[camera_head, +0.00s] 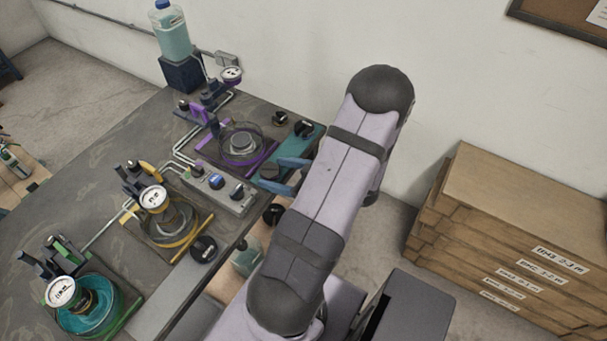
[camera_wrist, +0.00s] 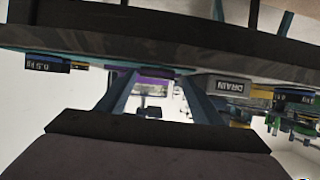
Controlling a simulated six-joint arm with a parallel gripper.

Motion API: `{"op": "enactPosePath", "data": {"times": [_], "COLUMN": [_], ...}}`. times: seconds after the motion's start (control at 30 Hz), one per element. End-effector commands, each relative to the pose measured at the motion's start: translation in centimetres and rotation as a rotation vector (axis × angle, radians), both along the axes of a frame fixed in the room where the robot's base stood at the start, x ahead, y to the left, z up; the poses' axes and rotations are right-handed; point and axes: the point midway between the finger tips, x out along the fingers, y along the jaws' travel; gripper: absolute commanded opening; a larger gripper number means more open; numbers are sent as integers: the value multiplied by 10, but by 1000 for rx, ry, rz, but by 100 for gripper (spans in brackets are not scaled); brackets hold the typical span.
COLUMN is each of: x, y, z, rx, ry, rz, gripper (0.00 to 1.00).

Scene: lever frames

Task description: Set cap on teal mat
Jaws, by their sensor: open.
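A teal mat (camera_head: 303,148) lies at the table's right edge, partly hidden by my arm. A black round knob-like piece (camera_head: 304,128) is on or beside its far part; I cannot tell which. My gripper (camera_head: 272,173) has blue fingers pointing left, open, low over the table edge beside the mat. In the wrist view, the open fingers (camera_wrist: 155,98) stand either side of a small dark shape (camera_wrist: 150,111).
A purple-trimmed chamber (camera_head: 241,143), a yellow-trimmed one (camera_head: 170,222) and a teal one (camera_head: 90,315) stand left with gauges and pipes. A grey control box (camera_head: 217,188) sits nearby. Stacked boxes (camera_head: 510,235) stand right.

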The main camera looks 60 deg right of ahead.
Motion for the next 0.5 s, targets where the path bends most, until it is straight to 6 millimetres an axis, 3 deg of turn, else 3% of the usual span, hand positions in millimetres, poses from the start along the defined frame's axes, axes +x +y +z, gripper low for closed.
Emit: {"op": "enactPosePath", "data": {"times": [0.5], "x": [-83], "y": [-6], "z": [35], "rx": [-10], "ry": [-3], "rz": [-12], "gripper": [61]}}
